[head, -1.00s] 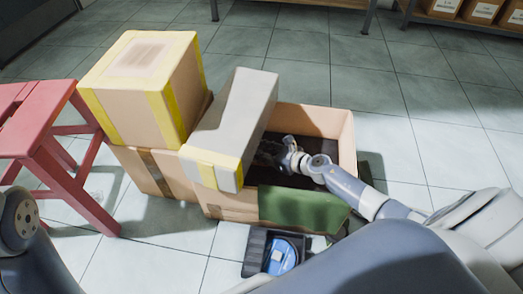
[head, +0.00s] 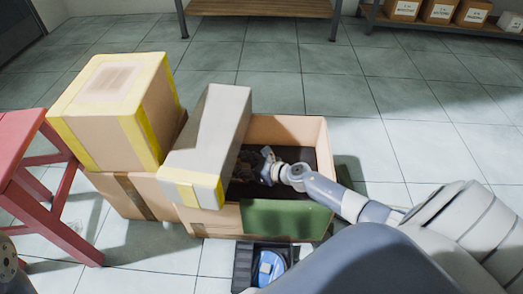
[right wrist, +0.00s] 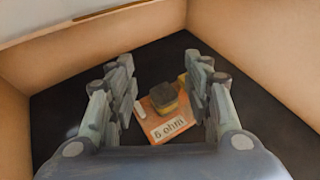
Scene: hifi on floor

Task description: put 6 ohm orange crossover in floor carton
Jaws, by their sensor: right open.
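The orange crossover (right wrist: 172,115) is a flat orange board with a dark and yellow block and a white label reading "6 ohm". In the right wrist view it lies on the dark bottom of the open floor carton (right wrist: 255,45), between and beyond my fingers. My right gripper (right wrist: 160,90) is open, with its fingers to either side of the board; I cannot tell if they touch it. In the head view my right gripper (head: 254,166) is down inside the open carton (head: 318,150), and the crossover cannot be made out there. My left gripper is out of view.
A grey box with yellow tape (head: 215,130) lies over the carton's left part. A taped box (head: 115,110) sits on another carton (head: 130,192) to the left, beside a red stool (head: 45,215). A black tray with a blue item (head: 268,267) stands in front.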

